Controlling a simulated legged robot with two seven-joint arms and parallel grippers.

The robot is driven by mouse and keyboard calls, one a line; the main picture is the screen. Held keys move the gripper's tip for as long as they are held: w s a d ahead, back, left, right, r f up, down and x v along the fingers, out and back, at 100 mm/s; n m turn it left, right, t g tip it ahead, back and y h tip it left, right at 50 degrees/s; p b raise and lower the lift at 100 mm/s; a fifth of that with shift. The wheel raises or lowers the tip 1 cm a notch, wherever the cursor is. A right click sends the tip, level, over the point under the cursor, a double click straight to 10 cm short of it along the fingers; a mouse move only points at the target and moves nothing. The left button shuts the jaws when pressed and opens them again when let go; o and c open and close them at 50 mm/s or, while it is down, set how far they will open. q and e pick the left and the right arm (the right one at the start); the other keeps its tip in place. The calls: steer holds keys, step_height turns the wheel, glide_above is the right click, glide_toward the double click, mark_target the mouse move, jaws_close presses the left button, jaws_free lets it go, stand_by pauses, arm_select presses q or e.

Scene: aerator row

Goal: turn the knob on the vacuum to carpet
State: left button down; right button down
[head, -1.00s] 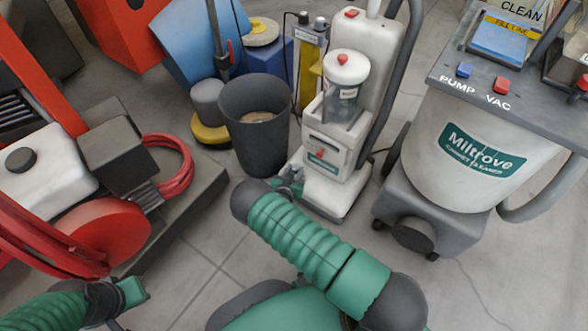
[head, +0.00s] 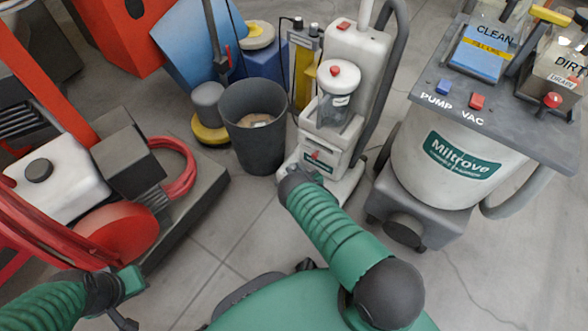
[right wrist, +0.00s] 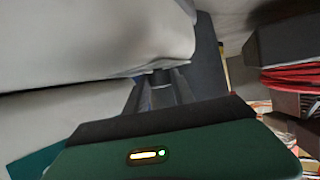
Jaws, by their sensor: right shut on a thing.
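The vacuum (head: 352,55) is a white upright machine with a clear, red-capped canister (head: 338,92). A small red mark (head: 316,155) shows on its lower front panel. My right gripper (head: 311,173) is at the low front of the vacuum, in front of the base. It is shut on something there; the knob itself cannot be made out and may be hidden. In the right wrist view the dark fingers (right wrist: 162,88) reach in under a pale body. My left gripper (head: 128,300) is at the lower left, away from the vacuum; its jaws are unclear.
A dark bin (head: 254,140) stands left of the vacuum. A grey carpet cleaner (head: 470,150) with pump and vac switches stands to the right. A red machine with a hose (head: 172,165) is at the left. Grey tiled floor is free in front.

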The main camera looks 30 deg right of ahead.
steer(key=shift+n+y, duration=0.5)
steer(key=shift+y, duration=0.1)
steer(key=c, duration=1.1)
jaws_free()
steer(key=shift+o, duration=0.2)
